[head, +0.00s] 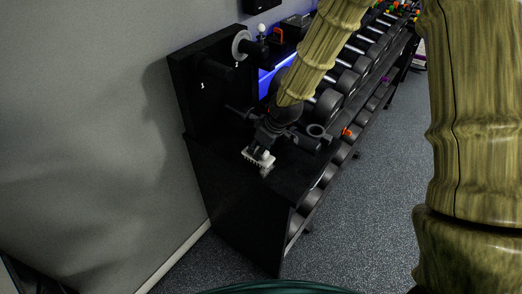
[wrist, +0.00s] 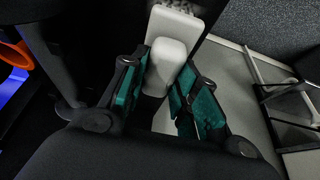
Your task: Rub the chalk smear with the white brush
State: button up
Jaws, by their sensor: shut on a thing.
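My gripper (head: 264,146) is over the near end of the black cabinet top (head: 228,165). It is shut on the white brush (head: 259,158), whose bristles point down close to the black top. I cannot tell whether they touch it. In the wrist view the brush's white handle (wrist: 166,60) sits between the teal pads of my gripper (wrist: 160,85), and the brush's wider white head (wrist: 174,24) extends beyond. I cannot make out the chalk smear in either view; the brush or gripper may hide it.
A grey ring-shaped object (head: 317,131) stands right of my gripper, with an orange item (head: 347,132) beyond it. A dumbbell rack (head: 350,80) runs to the back right. A black upright panel (head: 205,90) rises behind, against the grey wall (head: 90,110). The floor (head: 365,215) at right is clear.

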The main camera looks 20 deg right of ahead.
jog(key=shift+p+v, duration=0.55)
jog(key=shift+v, duration=0.6)
jog(key=shift+w+r+p, duration=0.2)
jog(key=shift+r+p, duration=0.65)
jog(key=shift+r, duration=0.2)
jog(key=shift+s+r+p, duration=0.1)
jog(key=shift+r+p, duration=0.5)
jog(key=shift+r, duration=0.25)
jog(key=shift+f, duration=0.1)
jog(key=shift+a, duration=0.1)
